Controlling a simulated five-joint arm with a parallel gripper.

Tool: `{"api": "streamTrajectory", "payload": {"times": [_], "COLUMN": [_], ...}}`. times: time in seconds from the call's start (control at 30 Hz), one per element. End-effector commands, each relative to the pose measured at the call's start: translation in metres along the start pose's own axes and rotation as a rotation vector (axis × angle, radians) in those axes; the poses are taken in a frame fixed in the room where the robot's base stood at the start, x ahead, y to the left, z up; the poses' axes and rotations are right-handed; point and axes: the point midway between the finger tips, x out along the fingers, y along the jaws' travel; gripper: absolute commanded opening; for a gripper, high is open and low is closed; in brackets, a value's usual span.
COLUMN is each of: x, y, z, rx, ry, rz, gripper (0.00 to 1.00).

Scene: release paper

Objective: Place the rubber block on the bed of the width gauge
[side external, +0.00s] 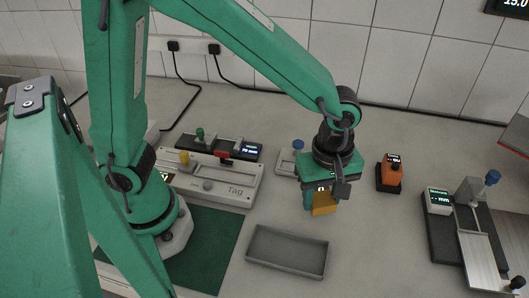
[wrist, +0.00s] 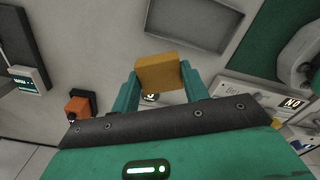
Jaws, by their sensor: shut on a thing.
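The rubber block, a yellow-ochre block (side external: 324,205), is held between the green fingers of my gripper (side external: 319,198), above the bench behind the grey tray. In the wrist view the block (wrist: 161,73) sits between both fingertips (wrist: 160,82), slightly tilted in the picture. The device at the right of the side view looks like the width gauge (side external: 442,245): a dark base, a small lit display, a blue-knobbed post and a pale metal bed (side external: 478,262). My gripper is well to its left. The gauge shows only partly at the left edge of the wrist view (wrist: 27,78).
An empty grey tray (side external: 288,252) lies in front of my gripper. An orange device (side external: 390,174) stands between my gripper and the gauge. A blue-knobbed device (side external: 290,160) is behind-left, and a pale "Tag" unit (side external: 225,187) is left. Bench (side external: 375,240) between tray and gauge is clear.

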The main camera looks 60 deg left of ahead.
Motion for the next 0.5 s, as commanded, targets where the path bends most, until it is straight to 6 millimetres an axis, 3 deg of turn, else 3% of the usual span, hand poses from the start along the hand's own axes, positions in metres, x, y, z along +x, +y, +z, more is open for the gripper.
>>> {"api": "streamTrajectory", "payload": {"times": [0.1, 0.5], "x": [-0.002, -0.006], "y": [-0.002, -0.027], "z": [-0.032, -0.123], "rx": [-0.118, -0.487], "ry": [0.0, 0.0], "rz": [0.001, 0.001], "gripper": [0.18, 0.18]}}
